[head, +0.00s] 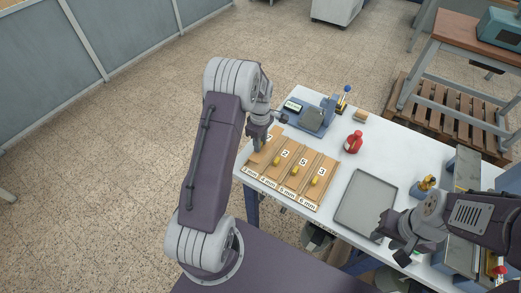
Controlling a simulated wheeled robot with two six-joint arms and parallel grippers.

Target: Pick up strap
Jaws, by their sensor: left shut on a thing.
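My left gripper (256,145) points down at the left end of the wooden slotted board (306,187) on the white table. It is shut on a tan piece, which I take to be the strap (262,157). The piece lies close over the leftmost slot of the board; whether it touches the wood is too small to tell. The gripper hides part of it. My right gripper (402,254) hangs over the table's front edge, beside the grey tray; its fingers are too small to tell open or shut.
The board has labelled lanes with small yellow pieces. An empty grey tray (366,203) lies to its right. A blue-grey stamping device (314,117) and a red bottle (354,142) stand behind. A brass-topped tool (427,183) stands right of the tray.

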